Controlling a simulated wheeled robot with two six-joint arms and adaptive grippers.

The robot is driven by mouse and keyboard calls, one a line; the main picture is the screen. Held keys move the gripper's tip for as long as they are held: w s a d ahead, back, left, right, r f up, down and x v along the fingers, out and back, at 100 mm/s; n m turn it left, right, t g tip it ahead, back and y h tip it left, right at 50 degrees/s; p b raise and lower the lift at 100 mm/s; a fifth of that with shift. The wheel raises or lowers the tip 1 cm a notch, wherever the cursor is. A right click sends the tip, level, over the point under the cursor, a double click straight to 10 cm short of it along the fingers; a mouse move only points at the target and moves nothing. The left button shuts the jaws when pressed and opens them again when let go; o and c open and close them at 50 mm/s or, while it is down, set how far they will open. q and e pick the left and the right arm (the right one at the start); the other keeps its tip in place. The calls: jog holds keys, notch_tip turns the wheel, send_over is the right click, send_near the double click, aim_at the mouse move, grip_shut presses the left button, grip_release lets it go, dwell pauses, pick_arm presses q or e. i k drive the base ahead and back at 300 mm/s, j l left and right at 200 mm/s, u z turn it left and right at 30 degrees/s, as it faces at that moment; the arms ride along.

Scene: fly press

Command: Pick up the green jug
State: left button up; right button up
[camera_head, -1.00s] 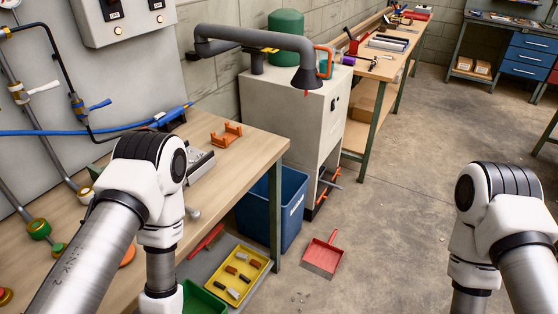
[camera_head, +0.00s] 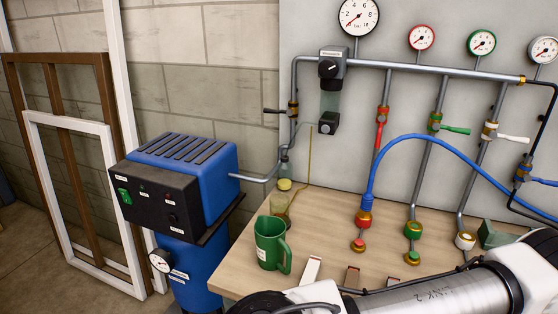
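The green jug (camera_head: 269,243) stands upright on the left end of the wooden workbench (camera_head: 330,222). It has a pale label on its front, and its handle points to the right. Part of my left arm crosses the lower right of the view, in front of the bench and to the right of the jug. Neither of my grippers is in view, so whether they are open or shut does not show. Nothing touches the jug.
A blue compressor (camera_head: 190,180) with a black control panel stands left of the bench. Behind the jug are a glass vessel (camera_head: 279,203) and a thin rod. Pipes, gauges and a blue hose (camera_head: 425,138) rise at the back. Window frames (camera_head: 85,200) lean left.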

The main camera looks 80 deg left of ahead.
aim_at(270, 250)
jog(key=u, duration=2.65)
